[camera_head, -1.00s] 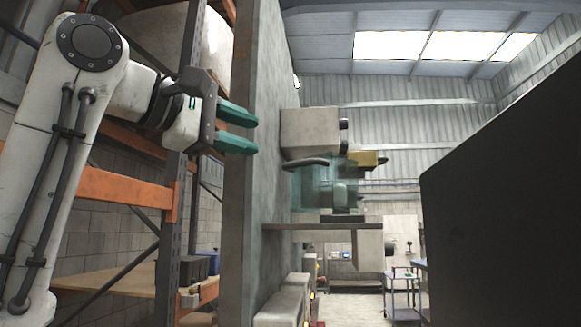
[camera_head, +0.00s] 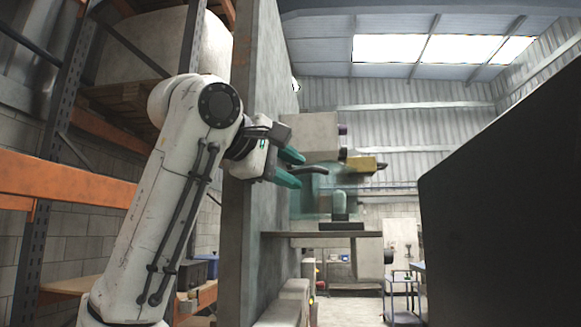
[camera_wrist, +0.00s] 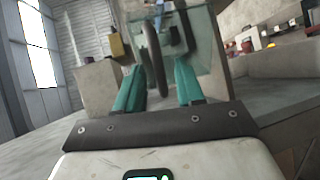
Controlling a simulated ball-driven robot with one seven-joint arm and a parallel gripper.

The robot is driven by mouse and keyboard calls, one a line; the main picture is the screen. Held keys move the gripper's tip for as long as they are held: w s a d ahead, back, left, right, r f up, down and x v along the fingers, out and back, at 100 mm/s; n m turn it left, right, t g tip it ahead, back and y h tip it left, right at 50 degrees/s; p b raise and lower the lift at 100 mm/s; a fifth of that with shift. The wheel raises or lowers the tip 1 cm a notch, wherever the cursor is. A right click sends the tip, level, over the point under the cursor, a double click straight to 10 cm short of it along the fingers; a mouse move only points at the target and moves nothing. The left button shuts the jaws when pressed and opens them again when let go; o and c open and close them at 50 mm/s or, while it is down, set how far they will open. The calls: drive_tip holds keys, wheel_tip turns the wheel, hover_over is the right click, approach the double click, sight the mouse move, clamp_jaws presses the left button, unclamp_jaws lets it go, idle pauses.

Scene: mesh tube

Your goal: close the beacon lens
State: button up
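The beacon lens (camera_head: 308,204) is a see-through teal pane beside the grey wall panel, above a small ledge. A dark curved handle (camera_head: 316,170) runs along its top. A small domed lamp body (camera_head: 340,204) stands on the ledge, partly behind the tinted pane. My gripper (camera_head: 301,172) is open, with its teal fingers at the wall-side end of the handle. In the wrist view the dark handle (camera_wrist: 152,50) stands between the two open fingers of my gripper (camera_wrist: 158,65), with the teal lens (camera_wrist: 204,45) behind it. I cannot tell whether the fingers touch the handle.
A grey box (camera_head: 308,136) sticks out of the wall panel (camera_head: 249,120) just above the handle, with a yellow block (camera_head: 362,164) to its right. The ledge (camera_head: 320,234) lies below. A large dark slab (camera_head: 510,220) fills the right side. Orange racking (camera_head: 60,180) stands left.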

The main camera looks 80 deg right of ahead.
drive_tip(key=shift+s+d, duration=0.1)
drive_tip(key=shift+d, duration=0.05)
clamp_jaws()
idle(0.4)
drive_tip(key=shift+f, duration=0.1)
